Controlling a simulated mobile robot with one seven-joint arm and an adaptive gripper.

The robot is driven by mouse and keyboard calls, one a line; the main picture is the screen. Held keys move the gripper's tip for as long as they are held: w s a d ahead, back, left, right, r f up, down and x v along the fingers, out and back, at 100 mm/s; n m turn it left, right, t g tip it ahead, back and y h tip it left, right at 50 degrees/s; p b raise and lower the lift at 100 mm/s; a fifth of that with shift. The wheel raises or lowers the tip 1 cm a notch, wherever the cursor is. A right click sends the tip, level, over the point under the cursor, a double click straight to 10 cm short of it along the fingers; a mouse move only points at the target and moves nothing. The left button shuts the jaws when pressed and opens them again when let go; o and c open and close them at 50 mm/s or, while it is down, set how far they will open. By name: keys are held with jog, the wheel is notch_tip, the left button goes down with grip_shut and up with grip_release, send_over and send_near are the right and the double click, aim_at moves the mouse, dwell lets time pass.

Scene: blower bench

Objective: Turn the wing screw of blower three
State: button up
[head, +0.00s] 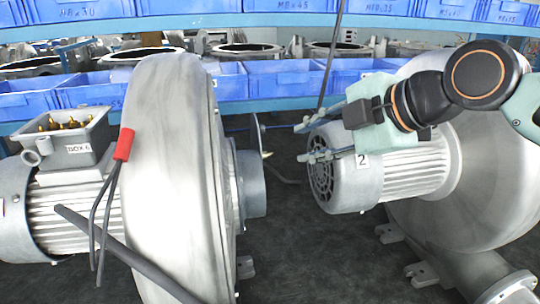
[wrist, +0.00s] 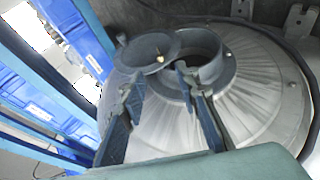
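The left blower (head: 165,170) has a grey round housing with a short inlet pipe (head: 251,184) facing right. A thin round flap (head: 262,140) stands edge-on by that pipe. In the wrist view the flap (wrist: 148,50) partly covers the pipe mouth (wrist: 207,60); a small brass-coloured spot shows on it. I cannot make out a wing screw for certain, and no number three is readable. My gripper (head: 304,142) points left towards the flap; its two fingers are apart with nothing between them. In the wrist view my gripper (wrist: 155,86) is just short of the flap.
A second blower with a motor labelled 2 (head: 385,168) stands right, just below and behind my gripper. A red-ended cable (head: 124,145) hangs on the left housing. Blue bins (head: 275,78) line the shelf behind. The dark bench top (head: 300,255) is clear between the blowers.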

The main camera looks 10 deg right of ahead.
aim_at(267, 154)
jog(key=x, duration=1.1)
jog(key=shift+w+b, duration=0.25)
jog(key=shift+b, duration=0.05)
jog(key=shift+c, duration=0.7)
grip_shut()
